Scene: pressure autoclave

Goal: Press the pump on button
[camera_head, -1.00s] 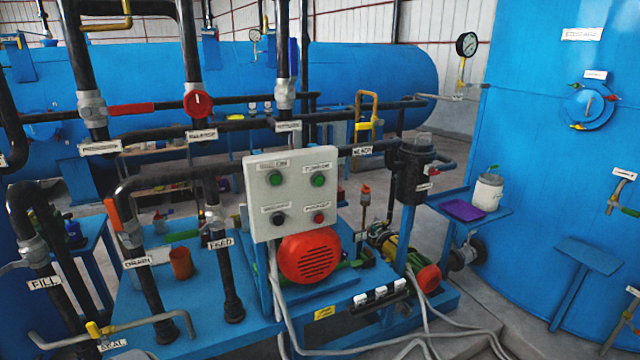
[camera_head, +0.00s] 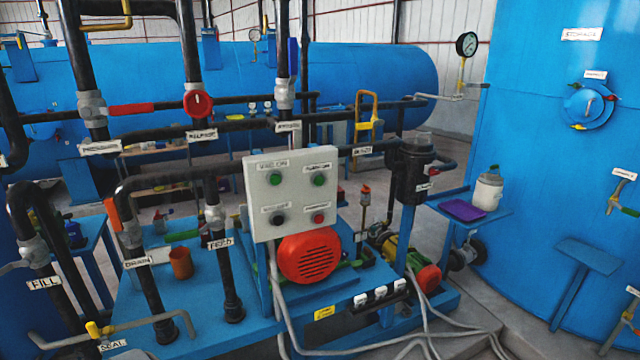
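A light grey control box (camera_head: 290,196) stands in the middle of the head view, above a red motor cover (camera_head: 309,257). Its face carries two green buttons on top, the upper left one (camera_head: 275,178) and the upper right one (camera_head: 319,179). Below them are a dark button (camera_head: 278,219) at lower left and a red button (camera_head: 319,218) at lower right. Each has a small label above it; the print is too blurred to read surely. Neither of my grippers is in view, and nothing touches the box.
Black pipes with labels and a red round valve handle (camera_head: 198,103) stand left of and behind the box. A black filter housing (camera_head: 412,172) is to its right. A blue side shelf (camera_head: 489,223) holds a white jar (camera_head: 488,191) and purple tray. Cables lie on the floor in front.

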